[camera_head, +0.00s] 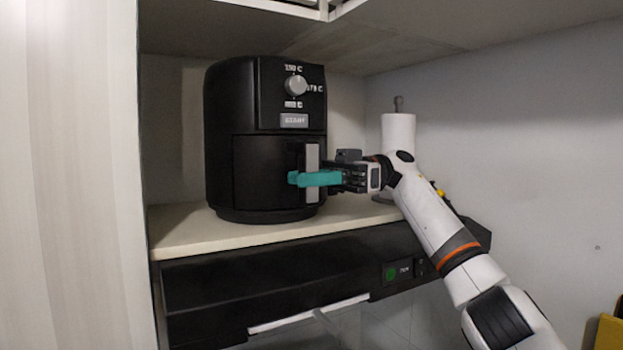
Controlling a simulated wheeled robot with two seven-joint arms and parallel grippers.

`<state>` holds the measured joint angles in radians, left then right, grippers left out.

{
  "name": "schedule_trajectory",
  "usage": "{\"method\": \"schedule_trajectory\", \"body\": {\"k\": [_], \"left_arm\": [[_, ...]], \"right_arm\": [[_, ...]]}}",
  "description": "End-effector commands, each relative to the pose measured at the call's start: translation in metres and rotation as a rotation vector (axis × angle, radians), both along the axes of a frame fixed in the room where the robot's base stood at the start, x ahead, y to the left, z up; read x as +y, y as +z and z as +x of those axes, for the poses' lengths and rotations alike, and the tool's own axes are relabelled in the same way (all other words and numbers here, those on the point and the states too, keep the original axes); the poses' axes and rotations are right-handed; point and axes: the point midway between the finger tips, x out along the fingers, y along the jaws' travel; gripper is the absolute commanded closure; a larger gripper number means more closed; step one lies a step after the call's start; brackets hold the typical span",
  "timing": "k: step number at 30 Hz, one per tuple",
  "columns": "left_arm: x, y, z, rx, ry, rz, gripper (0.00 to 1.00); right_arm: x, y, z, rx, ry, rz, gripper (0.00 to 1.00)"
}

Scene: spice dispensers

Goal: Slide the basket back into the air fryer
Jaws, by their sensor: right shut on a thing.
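The black air fryer (230,115) stands upright on a pale shelf, with a silver dial and a START button on its upper front. Its basket (262,172) sits in the lower front, its face looking about flush with the body. The basket's handle (312,158) is a grey upright bar at the front right. My left gripper is not in view.
The pale shelf (190,232) has bare room left of the fryer. A white paper roll (398,135) on a stand is behind my right wrist. A black appliance (270,275) with a green button is below the shelf. A cabinet (420,40) hangs above, and a pale panel (70,170) bounds the left.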

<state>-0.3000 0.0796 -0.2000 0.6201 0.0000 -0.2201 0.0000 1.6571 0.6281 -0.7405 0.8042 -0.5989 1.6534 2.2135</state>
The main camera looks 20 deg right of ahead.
Motion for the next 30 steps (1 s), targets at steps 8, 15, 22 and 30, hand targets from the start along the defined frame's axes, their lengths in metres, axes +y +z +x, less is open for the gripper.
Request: {"method": "schedule_trajectory", "body": {"k": [8, 15, 22, 30], "left_arm": [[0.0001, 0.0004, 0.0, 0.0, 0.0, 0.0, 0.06], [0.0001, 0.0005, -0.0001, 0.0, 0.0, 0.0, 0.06], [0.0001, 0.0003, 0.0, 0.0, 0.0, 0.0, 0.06], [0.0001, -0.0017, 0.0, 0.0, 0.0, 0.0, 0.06]], "right_arm": [[-0.0001, 0.0032, 0.0006, -0.007, -0.003, 0.005, 1.0], [-0.0002, 0.0035, 0.0005, -0.007, -0.003, 0.005, 0.64], [0.0, 0.0019, 0.0007, -0.003, -0.002, 0.002, 0.51], [-0.0088, 0.0006, 0.0024, 0.001, -0.003, 0.001, 0.51]]}}
